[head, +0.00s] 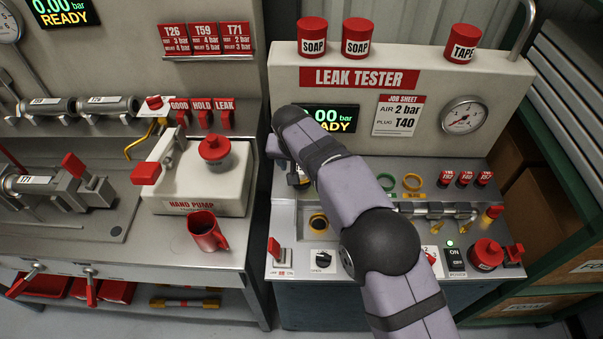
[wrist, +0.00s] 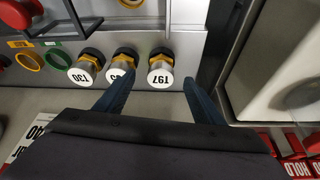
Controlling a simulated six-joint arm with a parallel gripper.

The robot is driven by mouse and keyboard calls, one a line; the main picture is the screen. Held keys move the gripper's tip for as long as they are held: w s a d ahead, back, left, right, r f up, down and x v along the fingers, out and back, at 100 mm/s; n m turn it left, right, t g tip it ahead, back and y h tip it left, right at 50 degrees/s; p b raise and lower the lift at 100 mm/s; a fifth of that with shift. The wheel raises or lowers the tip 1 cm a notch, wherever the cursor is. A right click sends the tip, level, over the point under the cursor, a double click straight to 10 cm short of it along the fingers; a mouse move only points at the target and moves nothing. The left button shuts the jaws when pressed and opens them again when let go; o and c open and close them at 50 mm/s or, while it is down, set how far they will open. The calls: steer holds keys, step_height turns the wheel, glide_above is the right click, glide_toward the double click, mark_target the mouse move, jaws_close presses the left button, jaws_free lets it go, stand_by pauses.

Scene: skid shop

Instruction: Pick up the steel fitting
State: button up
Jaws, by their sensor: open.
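Several steel fittings with brass-coloured collars, dark backs and white round labels stand in a row in the wrist view. The right-hand fitting (wrist: 160,75) lies between the tips of my open gripper (wrist: 158,82), with a gap visible on its right. The middle fitting (wrist: 122,60) is partly covered by the left finger, and the left fitting (wrist: 86,68) is clear of the fingers. In the head view my gripper is mostly hidden behind my arm at the leak tester (head: 540,115), and a fitting shows only in part at the arm's left edge (head: 298,177).
A green ring (head: 386,182) and a yellow ring (head: 412,182) sit right of my arm. A pressure gauge (head: 465,117), a red knob (head: 486,254) and a switch (head: 455,259) are on the tester. A hand pump (head: 200,180) and a red mug (head: 207,231) stand left.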

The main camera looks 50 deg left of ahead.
steer(key=shift+w+a+f, duration=0.1)
steer(key=shift+w+f, duration=0.05)
steer(key=shift+f, duration=0.2)
steer(key=shift+f, duration=0.1)
steer(key=p+x, duration=0.2)
steer(key=shift+w+a+f+p, duration=0.15)
steer(key=shift+a+f+p, duration=0.1)
steer(key=shift+f+p, duration=0.05)
steer(key=shift+x, duration=1.1)
steer(key=c, duration=1.2)
steer(key=shift+r, duration=0.1)
steer(key=shift+c, duration=0.2)
step_height(320, 180, up, 10)
steer(key=shift+f+b, duration=0.1)
steer(key=shift+b, duration=0.85)
steer(key=shift+d, duration=0.1)
